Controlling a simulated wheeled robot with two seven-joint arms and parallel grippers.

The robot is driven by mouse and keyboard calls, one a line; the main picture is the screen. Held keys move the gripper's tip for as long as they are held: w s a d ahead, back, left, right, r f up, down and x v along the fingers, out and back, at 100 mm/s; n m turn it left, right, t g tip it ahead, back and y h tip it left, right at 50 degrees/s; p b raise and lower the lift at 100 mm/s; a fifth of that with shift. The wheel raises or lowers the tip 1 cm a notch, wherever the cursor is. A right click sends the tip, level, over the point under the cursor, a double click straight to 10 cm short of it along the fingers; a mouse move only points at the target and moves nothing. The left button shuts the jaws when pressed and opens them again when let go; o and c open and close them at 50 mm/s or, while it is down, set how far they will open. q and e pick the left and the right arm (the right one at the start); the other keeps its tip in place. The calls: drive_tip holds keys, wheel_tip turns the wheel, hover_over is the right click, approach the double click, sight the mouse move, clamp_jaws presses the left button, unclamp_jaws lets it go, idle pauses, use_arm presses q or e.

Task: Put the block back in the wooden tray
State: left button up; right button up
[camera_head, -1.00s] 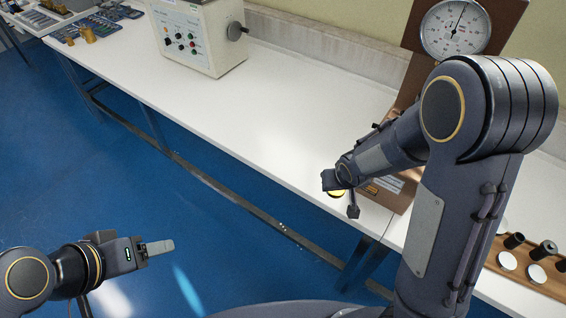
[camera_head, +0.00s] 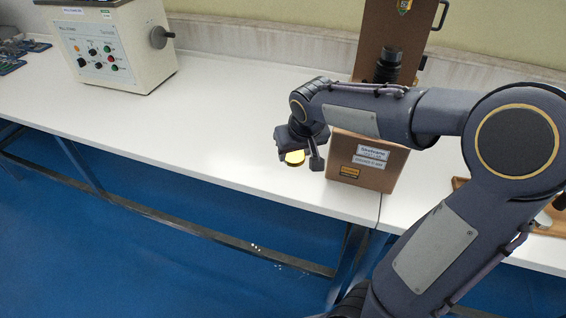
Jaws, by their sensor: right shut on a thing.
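My right gripper (camera_head: 298,156) is shut on a round, gold-coloured block (camera_head: 295,157). It holds the block above the white table, just left of the brown hardness tester's base. The gripper's fingers hide part of the block. The wooden tray (camera_head: 459,184) shows at the right edge of the table, mostly hidden behind my right arm. My left gripper is out of the picture.
The brown hardness tester (camera_head: 366,163) stands close to the right of my gripper. A cream machine with knobs (camera_head: 115,45) stands at the back left. The white table (camera_head: 215,125) between them is clear. Its front edge runs below my gripper.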

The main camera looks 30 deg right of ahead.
hover_over(282, 166)
drive_tip(key=s, duration=0.2)
drive_tip(key=f, duration=0.7)
drive_tip(key=shift+w+a, duration=0.2)
wheel_tip(282, 166, down, 3)
drive_tip(key=shift+w+f+b, duration=0.15)
drive_tip(key=shift+b, duration=0.2)
drive_tip(key=shift+f, duration=0.1)
drive_tip(key=o, duration=1.3)
